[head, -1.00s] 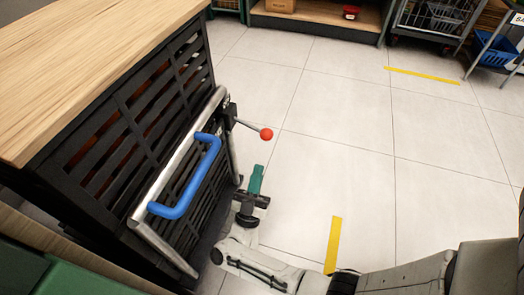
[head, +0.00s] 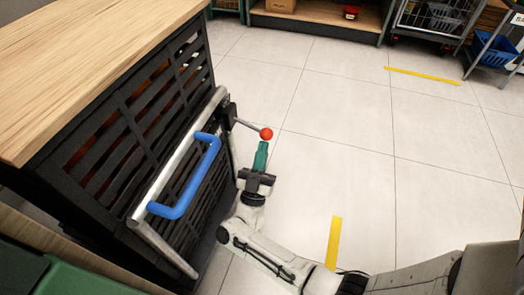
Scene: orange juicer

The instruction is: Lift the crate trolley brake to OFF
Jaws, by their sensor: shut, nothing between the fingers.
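The crate trolley (head: 119,132) is a black slatted crate at the left, with a blue handle (head: 186,197) on a metal frame. The brake lever (head: 249,127) sticks out to the right from the frame's upper corner and ends in a red ball knob (head: 266,134). My gripper (head: 262,146) has green fingers that are shut and empty. Its tips are just below the red knob in the picture; I cannot tell whether they touch it. No brake marking is readable.
A wooden top (head: 95,65) covers the crate. The tiled floor (head: 345,125) to the right is clear, with yellow tape strips (head: 334,243). Shelving (head: 318,22), a wire cart (head: 432,22) and a blue basket (head: 493,48) stand at the back.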

